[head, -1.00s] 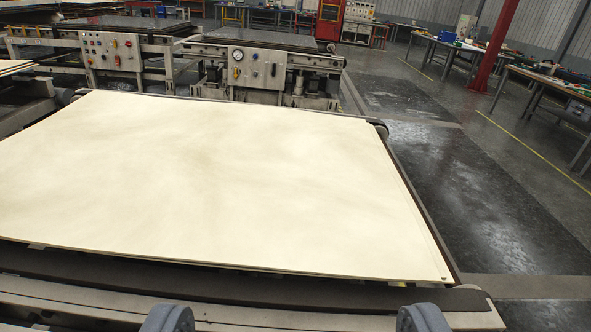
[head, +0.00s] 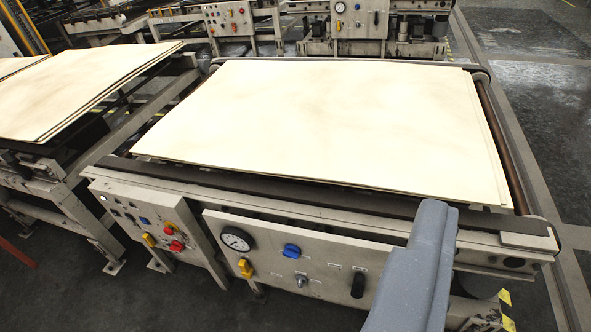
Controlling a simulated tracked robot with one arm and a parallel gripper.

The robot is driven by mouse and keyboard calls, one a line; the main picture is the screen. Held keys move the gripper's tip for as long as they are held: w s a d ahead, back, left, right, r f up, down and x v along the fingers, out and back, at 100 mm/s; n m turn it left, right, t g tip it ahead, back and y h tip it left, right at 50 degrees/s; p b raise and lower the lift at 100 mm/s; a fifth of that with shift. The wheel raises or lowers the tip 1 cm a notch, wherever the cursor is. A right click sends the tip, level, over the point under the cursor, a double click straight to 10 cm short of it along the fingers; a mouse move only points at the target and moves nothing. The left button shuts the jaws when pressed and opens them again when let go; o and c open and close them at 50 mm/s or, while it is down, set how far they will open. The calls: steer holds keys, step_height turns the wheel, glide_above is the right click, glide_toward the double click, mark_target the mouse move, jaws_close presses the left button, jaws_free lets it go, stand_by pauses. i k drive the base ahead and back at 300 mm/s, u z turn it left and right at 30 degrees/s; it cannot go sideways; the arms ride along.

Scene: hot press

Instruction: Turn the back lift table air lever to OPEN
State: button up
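The near lift table's grey control panel (head: 330,262) carries a pressure gauge (head: 236,240), a yellow lever (head: 245,268) below it, a blue knob (head: 291,251), a silver fitting (head: 302,281) and a black handle (head: 358,285). A similar panel (head: 361,22) with a gauge (head: 340,7) stands on the far table; its small controls are hard to make out. Labels are unreadable, so I cannot tell which lever is the air lever. One grey-blue finger of my gripper (head: 415,265) shows at the lower right, in front of the near panel's right end; the other finger is not visible.
Pale sheets (head: 330,130) lie on the near table. Another stack (head: 80,88) lies at left. A side panel (head: 150,225) with red and yellow controls adjoins the near panel. Dark floor is open at right and in front.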

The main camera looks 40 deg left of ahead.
mark_target(246, 271)
steer(key=u, duration=1.4)
steer(key=k, duration=0.6)
steer(key=z, duration=0.65)
steer(key=i, duration=1.4)
steer(key=u, duration=0.35)
